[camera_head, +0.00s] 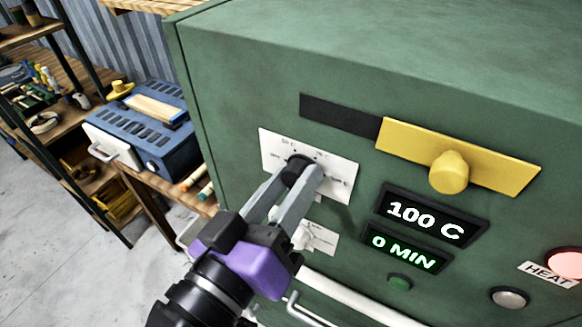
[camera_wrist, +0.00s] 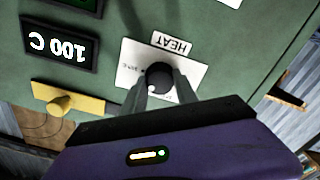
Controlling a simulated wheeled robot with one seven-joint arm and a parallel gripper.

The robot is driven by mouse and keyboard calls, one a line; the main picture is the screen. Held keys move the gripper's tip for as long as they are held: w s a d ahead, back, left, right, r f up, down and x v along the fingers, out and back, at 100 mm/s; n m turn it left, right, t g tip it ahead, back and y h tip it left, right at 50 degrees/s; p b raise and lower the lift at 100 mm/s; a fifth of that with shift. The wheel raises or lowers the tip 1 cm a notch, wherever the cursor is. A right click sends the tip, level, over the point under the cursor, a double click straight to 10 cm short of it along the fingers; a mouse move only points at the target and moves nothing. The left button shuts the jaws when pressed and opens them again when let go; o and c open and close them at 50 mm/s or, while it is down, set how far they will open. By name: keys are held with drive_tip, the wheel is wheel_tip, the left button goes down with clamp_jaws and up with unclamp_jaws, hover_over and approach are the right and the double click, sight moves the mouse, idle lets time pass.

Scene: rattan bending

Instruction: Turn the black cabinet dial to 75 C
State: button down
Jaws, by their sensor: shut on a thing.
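The black cabinet dial (camera_head: 299,168) sits on a white scale plate (camera_head: 340,186) on the green cabinet front. My gripper (camera_head: 303,178) has its two grey fingers shut on the dial, one on each side. In the wrist view the dial (camera_wrist: 159,75) shows between the fingertips, with a small light mark near its edge. The temperature display (camera_head: 424,216) reads 100 C and also shows in the wrist view (camera_wrist: 60,46). The time display (camera_head: 404,248) below it reads 0 MIN. My fingers hide part of the scale, and its marks are too small to read surely.
A yellow slider plate with a round knob (camera_head: 449,172) stands out right of the dial. A second white plate (camera_head: 320,238) lies below. A lit red lamp (camera_head: 568,263) is by the HEAT label. A blue box (camera_head: 146,126) stands on a wooden bench at left.

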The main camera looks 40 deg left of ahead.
drive_tip(key=shift+n+p, duration=0.85)
drive_tip(key=shift+n, duration=0.35)
drive_tip(key=c, duration=0.9)
unclamp_jaws()
drive_tip(key=shift+c, duration=0.2)
drive_tip(key=b+v, duration=0.2)
drive_tip(key=v, duration=0.6)
drive_tip(key=shift+w, duration=0.1)
